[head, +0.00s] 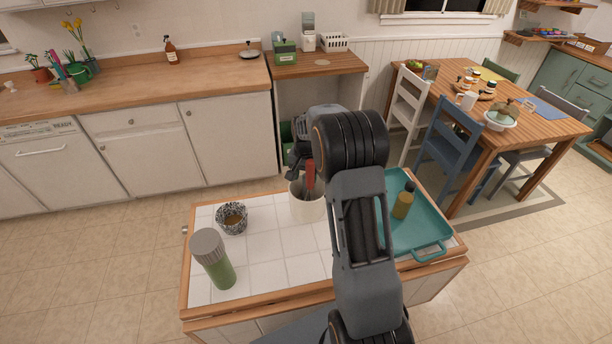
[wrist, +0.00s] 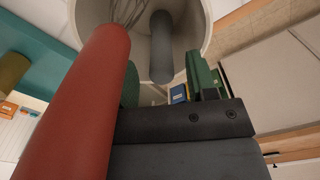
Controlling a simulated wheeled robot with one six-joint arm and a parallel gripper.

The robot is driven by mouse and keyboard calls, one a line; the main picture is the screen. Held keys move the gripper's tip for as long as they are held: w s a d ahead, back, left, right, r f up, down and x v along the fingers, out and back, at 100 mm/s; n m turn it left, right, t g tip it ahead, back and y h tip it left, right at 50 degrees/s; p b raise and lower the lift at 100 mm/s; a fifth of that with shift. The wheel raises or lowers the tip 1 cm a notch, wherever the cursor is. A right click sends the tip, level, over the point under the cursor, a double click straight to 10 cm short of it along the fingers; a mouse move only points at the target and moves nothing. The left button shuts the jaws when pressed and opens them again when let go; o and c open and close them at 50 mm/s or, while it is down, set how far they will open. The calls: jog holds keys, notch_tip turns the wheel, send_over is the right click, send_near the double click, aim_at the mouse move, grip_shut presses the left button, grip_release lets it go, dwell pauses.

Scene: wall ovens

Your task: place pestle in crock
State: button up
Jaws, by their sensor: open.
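The white crock (head: 306,208) stands upright on the tiled island top, and its round mouth (wrist: 205,25) fills the top of the wrist view. A dark grey rod, which looks like the pestle (wrist: 162,50), stands inside the crock with its near end at the rim. A whisk's wires (wrist: 127,12) and a thick red handle (wrist: 85,95) also rise from the crock; the handle shows in the head view (head: 310,178). My gripper (head: 297,160) is open, just above and behind the crock, close to the red handle. The fingertips are partly hidden.
A teal tray (head: 428,232) with an amber bottle (head: 404,203) lies on the right, partly behind my arm. Bare tiles (head: 265,245) lie between them.

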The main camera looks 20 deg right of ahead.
notch_tip(320, 180, up, 11)
jog(key=b, duration=0.1)
jog(key=s+a+r+n+t, duration=0.25)
jog(key=s+a+r, duration=0.35)
jog(key=s, duration=0.3)
jog(key=s+a+f+n+t, duration=0.1)
jog(key=s+a+n, duration=0.1)
jog(key=s, duration=0.5)
jog(key=s+a+f+n+t, duration=0.1)
jog(key=s+a+f+n, duration=0.1)
jog(key=s, duration=0.6)
jog(key=shift+s+a+f+n, duration=0.2)
jog(key=shift+a+n, duration=0.15)
jog(key=shift+n, duration=0.2)
jog(key=shift+s+d, duration=0.1)
